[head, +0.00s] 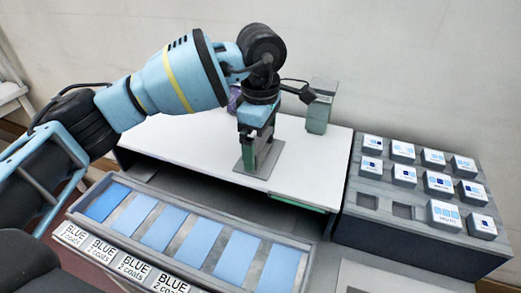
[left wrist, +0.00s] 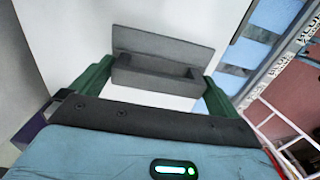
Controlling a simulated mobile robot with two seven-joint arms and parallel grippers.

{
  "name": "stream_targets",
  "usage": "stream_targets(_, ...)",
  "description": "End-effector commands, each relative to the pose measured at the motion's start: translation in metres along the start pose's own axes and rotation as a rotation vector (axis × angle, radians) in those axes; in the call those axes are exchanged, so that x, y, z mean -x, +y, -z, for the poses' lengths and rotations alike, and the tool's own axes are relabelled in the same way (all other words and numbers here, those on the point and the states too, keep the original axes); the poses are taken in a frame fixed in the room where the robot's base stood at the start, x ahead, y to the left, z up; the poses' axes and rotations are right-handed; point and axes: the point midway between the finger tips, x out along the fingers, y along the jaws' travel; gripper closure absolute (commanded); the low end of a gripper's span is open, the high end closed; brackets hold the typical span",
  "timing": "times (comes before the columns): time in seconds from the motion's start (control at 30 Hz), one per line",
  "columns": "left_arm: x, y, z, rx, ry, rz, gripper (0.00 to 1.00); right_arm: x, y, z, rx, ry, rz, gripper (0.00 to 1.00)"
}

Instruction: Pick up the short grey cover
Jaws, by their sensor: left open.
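The short grey cover (head: 270,160) lies on the white tabletop, partly hidden behind my left gripper (head: 251,155) in the head view. The left wrist view shows the cover (left wrist: 165,47) as a flat grey plate with a raised grey block on its near side. My left gripper points down over it and is open. Its green fingers stand at the two ends of the raised block, with the block lying between them. I cannot tell whether either finger touches it. My right gripper is not in view.
A grey-green box (head: 319,112) and a purple item (head: 234,98) stand behind the gripper. At the right is a dark rack (head: 350,222) of labelled white-topped blocks with empty sockets. In front is a long tray (head: 306,246) of blue panels with "BLUE 2 coats" labels.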

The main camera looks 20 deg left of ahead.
Motion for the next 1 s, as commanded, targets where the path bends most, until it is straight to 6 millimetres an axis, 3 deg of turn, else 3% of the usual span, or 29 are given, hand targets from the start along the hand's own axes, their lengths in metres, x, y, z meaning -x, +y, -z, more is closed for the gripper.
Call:
stream_targets(0.07, 0.000, 0.000, 0.000, 0.000, 0.000, 0.000, 0.00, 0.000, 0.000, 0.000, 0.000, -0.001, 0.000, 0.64)
stream_targets(0.3, 0.000, 0.000, 0.000, 0.000, 0.000, 0.000, 0.31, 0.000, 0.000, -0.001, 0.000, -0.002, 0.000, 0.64)
stream_targets(0.67, 0.004, 0.000, 0.000, 0.000, -0.001, -0.001, 0.32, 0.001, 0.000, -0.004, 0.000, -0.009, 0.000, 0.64)
stream_targets(1.0, 0.036, -0.004, 0.000, -0.002, 0.000, 0.001, 0.32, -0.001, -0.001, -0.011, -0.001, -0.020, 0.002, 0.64)
